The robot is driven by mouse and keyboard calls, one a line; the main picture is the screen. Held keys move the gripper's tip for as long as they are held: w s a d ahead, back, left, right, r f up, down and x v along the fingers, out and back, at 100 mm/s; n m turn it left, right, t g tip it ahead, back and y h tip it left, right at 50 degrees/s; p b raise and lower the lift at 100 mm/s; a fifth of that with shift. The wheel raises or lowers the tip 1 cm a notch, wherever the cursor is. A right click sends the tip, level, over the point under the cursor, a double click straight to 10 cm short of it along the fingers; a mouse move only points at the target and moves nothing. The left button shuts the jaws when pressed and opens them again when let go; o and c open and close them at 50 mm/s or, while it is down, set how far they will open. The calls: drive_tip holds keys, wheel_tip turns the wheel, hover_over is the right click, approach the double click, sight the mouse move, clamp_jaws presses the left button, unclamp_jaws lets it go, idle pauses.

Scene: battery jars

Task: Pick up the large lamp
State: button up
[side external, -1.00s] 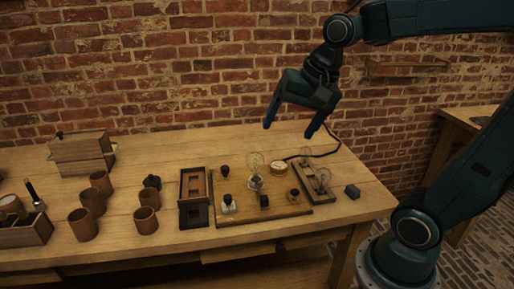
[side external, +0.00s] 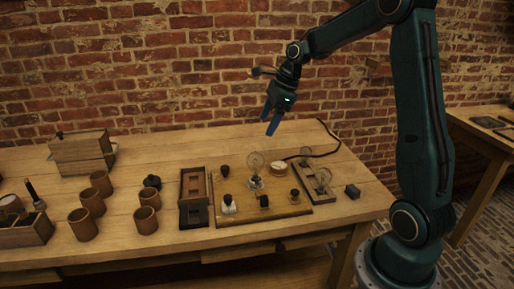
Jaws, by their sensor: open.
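The large lamp (side external: 255,163) is a clear glass bulb standing upright in a dark holder on a wooden board (side external: 283,211). Two smaller bulbs stand to its right, one of them a small lamp (side external: 322,178) on a separate darker base (side external: 318,196). My gripper (side external: 271,124) is open and empty. It hangs with its fingers pointing down, in the picture above the large lamp and apart from it. How far it is in depth from the lamp I cannot tell.
Several brown jars (side external: 83,224) stand on the left of the table. A wooden box (side external: 82,152) is at the back left, and a dark tray (side external: 194,197) is beside the board. A black cable (side external: 328,138) runs behind the bulbs. The table's back middle (side external: 200,150) is clear.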

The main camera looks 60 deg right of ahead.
sight(254, 157)
drive_tip(key=shift+m, duration=0.8)
drive_tip(key=shift+d+x, duration=0.35)
drive_tip(key=shift+x, duration=1.3)
drive_tip(key=shift+d+x, duration=0.3)
drive_tip(key=shift+x, duration=1.35)
drive_tip(key=shift+d+x, duration=0.35)
drive_tip(key=shift+x, duration=1.3)
drive_tip(key=shift+w+f, duration=0.1)
drive_tip(key=shift+f, duration=0.15)
drive_tip(key=shift+x, duration=2.55)
drive_tip(key=c, duration=1.2)
